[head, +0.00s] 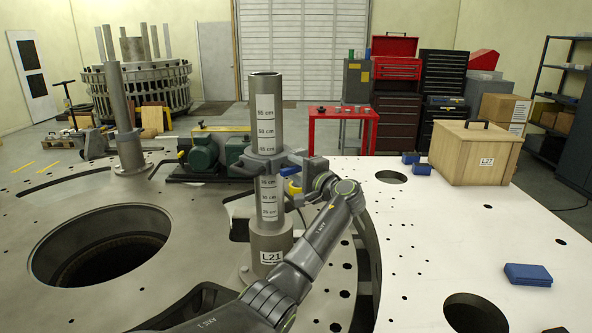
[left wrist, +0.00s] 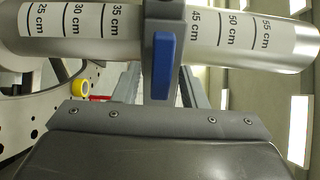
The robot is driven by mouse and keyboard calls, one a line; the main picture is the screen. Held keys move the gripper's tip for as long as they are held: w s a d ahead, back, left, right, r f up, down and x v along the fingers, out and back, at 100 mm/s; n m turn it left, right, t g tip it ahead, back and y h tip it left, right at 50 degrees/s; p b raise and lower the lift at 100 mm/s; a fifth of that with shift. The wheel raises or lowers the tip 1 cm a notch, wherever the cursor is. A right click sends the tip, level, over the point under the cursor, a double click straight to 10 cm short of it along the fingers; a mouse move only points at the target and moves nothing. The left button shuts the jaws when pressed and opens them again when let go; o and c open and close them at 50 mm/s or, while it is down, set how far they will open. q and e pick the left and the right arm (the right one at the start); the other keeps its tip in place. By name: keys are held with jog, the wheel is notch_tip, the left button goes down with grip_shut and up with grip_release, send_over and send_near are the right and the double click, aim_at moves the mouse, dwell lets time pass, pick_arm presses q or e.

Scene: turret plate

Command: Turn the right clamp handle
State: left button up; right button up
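A grey clamp (head: 268,160) sits around the upright metal post (head: 267,110) marked with cm labels and L21. A blue clamp handle (head: 290,170) shows on the clamp's right side. In the left wrist view the blue handle (left wrist: 163,65) stands near the middle, in front of the post (left wrist: 80,20). My left gripper (head: 300,189) is beside the clamp, on its right. In the left wrist view my gripper's fingers (left wrist: 163,88) are apart, one on each side of the handle's lower part. I cannot tell whether they touch it. My right gripper is out of view.
The round plate has a large hole (head: 100,247) at left. A second post (head: 124,125) stands there. A green motor (head: 205,150) is behind the clamp. A wooden crate (head: 473,153) and a blue block (head: 528,274) rest on the white plate at right.

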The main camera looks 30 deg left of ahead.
pick_arm(q)
jog(key=b+v, duration=0.7)
jog(key=v, duration=1)
jog(key=shift+d, duration=0.25)
